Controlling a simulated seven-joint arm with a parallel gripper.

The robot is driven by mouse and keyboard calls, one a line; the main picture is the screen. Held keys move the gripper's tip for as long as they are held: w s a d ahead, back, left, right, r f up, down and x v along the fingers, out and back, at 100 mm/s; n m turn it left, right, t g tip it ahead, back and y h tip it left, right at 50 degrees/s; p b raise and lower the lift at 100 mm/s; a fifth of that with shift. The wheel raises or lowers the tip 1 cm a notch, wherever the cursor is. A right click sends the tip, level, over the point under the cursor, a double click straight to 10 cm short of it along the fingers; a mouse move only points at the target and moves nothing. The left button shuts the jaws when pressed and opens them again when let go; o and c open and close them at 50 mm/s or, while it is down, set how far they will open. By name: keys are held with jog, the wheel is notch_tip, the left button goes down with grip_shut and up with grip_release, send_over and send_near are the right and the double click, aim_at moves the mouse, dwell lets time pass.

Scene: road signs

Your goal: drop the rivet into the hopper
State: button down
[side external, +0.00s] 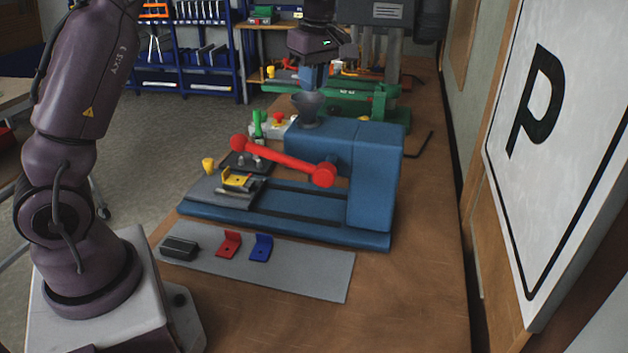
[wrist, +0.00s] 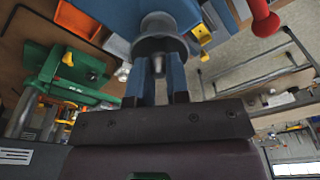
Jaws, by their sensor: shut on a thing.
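The grey funnel-shaped hopper (side external: 306,109) stands upright on top of the blue press (side external: 372,160). My gripper (side external: 317,84) points down just above the hopper, close to its rim. In the wrist view the hopper (wrist: 160,24) shows just beyond the fingertips of my gripper (wrist: 159,66). The blue fingers are shut on a small grey rivet (wrist: 158,67), which shows only in part between them. I cannot make out the rivet in the side view. Whether its tip is inside the rim cannot be told.
The press has a red lever (side external: 285,160) across its front and a yellow bracket (side external: 237,180) on its bed. A grey mat (side external: 315,275) in front holds a dark block, a red bracket and a blue bracket. A green machine (side external: 350,103) stands behind the press.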

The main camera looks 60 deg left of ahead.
jog(key=shift+f, duration=0.75)
jog(key=c, duration=1)
grip_release()
jog(key=r, duration=0.4)
jog(key=d+r, duration=0.1)
jog(key=r, duration=0.8)
jog(key=shift+w+d, duration=0.15)
jog(key=shift+d, duration=0.1)
